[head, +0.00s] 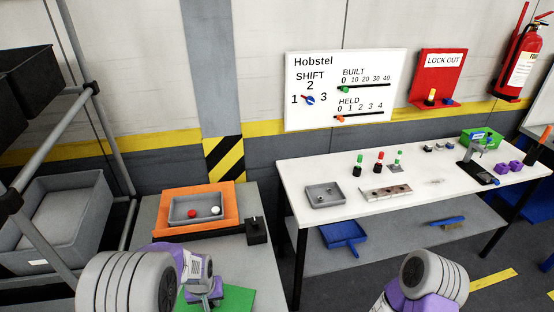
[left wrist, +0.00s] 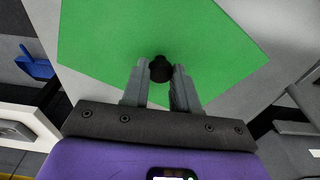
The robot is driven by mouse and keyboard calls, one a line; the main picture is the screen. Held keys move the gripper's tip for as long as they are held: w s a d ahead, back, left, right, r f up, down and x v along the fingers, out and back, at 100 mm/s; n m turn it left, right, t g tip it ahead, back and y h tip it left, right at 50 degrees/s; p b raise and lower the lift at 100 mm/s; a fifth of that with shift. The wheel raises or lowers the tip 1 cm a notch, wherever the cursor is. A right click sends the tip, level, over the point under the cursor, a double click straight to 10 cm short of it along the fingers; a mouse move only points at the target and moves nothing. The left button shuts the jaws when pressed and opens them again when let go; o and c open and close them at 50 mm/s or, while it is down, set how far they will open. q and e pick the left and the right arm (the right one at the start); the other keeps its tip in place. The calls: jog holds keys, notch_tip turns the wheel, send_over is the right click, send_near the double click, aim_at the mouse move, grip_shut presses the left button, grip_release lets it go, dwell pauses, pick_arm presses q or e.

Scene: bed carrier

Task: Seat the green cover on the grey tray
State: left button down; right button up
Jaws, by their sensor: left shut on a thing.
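The green cover (head: 236,300) is a flat square plate at the bottom of the head view, partly cut off by the frame. In the left wrist view the cover (left wrist: 120,35) has a black knob (left wrist: 160,68). My left gripper (left wrist: 160,82) is shut on this knob; it also shows in the head view (head: 206,292). A grey tray (head: 176,221) holding a red ball (head: 191,212) and a white ball (head: 216,210) sits on an orange board (head: 230,225). The cover is in front of this tray, apart from it. My right gripper is out of view.
A black box (head: 257,231) with a knob stands just right of the orange board on the grey table (head: 260,265). A shelf rack with grey bins (head: 60,220) is at left. The white bench (head: 300,165) at right carries another grey tray (head: 312,188) and small parts.

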aim_at(220, 310)
pick_arm(q)
jog(key=shift+s+d+f+m+b, duration=0.2)
jog(key=shift+d+f+m+b, duration=0.2)
jog(key=shift+d+m, duration=0.15)
jog(key=shift+s+d+f+m+b, duration=0.25)
jog(key=shift+d+f+m, duration=0.2)
jog(key=shift+d, duration=0.15)
jog(key=shift+d+m, duration=0.25)
jog(key=shift+m, duration=0.05)
jog(key=shift+r, duration=0.1)
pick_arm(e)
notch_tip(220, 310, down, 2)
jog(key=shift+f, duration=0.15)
pick_arm(q)
jog(key=shift+a+r, duration=0.2)
jog(key=a+r+n+p, duration=0.1)
jog(key=a+n+p, duration=0.1)
jog(key=w+a+r+n+p, duration=0.1)
jog(key=a+n+p, duration=0.1)
jog(key=a, duration=0.1)
jog(key=w+a+r+n+p, duration=0.1)
jog(key=a+r+n+p, duration=0.1)
jog(key=shift+a+r+n+y+p, duration=0.1)
jog(key=shift+a+n+y+p, duration=0.2)
jog(key=shift+n+p, duration=0.1)
jog(key=shift+a, duration=0.2)
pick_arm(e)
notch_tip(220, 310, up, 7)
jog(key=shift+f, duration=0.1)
